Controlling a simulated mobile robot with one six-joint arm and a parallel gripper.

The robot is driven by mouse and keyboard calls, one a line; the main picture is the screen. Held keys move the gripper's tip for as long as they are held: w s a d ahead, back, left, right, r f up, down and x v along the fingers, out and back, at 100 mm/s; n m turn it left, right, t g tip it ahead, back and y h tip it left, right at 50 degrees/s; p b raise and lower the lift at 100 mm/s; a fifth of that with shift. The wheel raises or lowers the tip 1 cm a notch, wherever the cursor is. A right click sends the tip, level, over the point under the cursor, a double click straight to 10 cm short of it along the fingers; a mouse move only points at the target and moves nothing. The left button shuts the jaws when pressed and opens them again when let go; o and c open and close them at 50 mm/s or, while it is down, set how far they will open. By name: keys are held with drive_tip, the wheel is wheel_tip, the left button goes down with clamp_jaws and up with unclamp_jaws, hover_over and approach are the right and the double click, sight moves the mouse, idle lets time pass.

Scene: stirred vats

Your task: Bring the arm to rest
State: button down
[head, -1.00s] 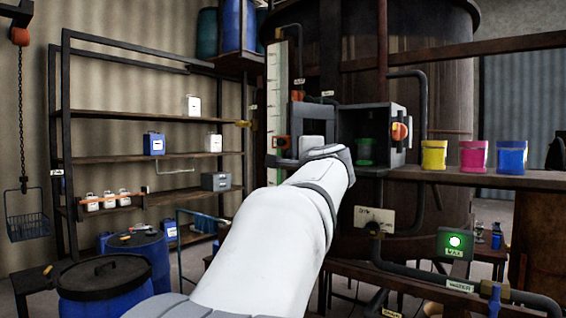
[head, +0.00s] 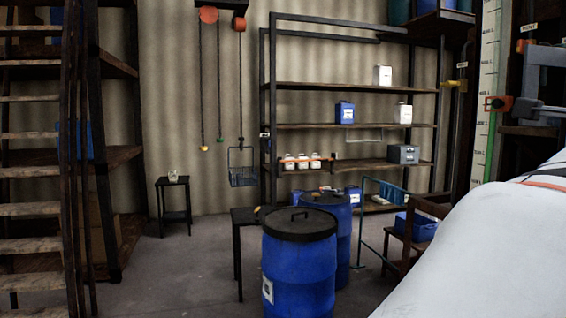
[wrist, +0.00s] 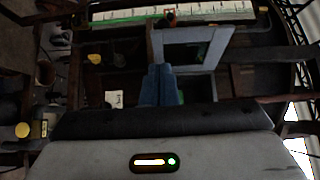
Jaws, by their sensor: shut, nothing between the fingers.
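My arm (head: 490,250) shows as a large white link at the lower right of the head view; its gripper end is outside that view. In the wrist view my gripper (wrist: 159,85) has its two blue-grey fingers together, with nothing seen between them. Behind and beside the fingers is a grey square hatch frame (wrist: 222,45). The frame's left part also shows at the right edge of the head view (head: 552,58). I cannot tell whether the fingers touch it.
A pale gauge strip (head: 488,90) stands beside the hatch. Blue drums (head: 300,270) stand on the floor in the middle. A shelf rack (head: 350,88) holds several containers at the back. Stairs (head: 35,170) are at left. Open floor lies between stairs and drums.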

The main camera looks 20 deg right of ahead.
drive_tip(key=w+a+f+n+g+y+b, duration=0.1)
drive_tip(key=w+a+f+n+y, duration=0.5)
drive_tip(key=w+a+f, duration=0.55)
drive_tip(key=w+a+f+n+g+y, duration=0.1)
drive_tip(key=w+a+f+n+y, duration=0.55)
drive_tip(key=f, duration=0.75)
drive_tip(key=a+f+n+g+y, duration=0.1)
drive_tip(key=a+f+n+g, duration=0.3)
drive_tip(key=a+f+n, duration=0.8)
drive_tip(key=s+a+f+n+g+p, duration=0.1)
drive_tip(key=s+a+f+n+g, duration=0.2)
drive_tip(key=s+a+f, duration=0.6)
drive_tip(key=shift+s+a+f+g, duration=0.2)
drive_tip(key=shift+a+f+g, duration=0.1)
drive_tip(key=shift+a+f, duration=0.2)
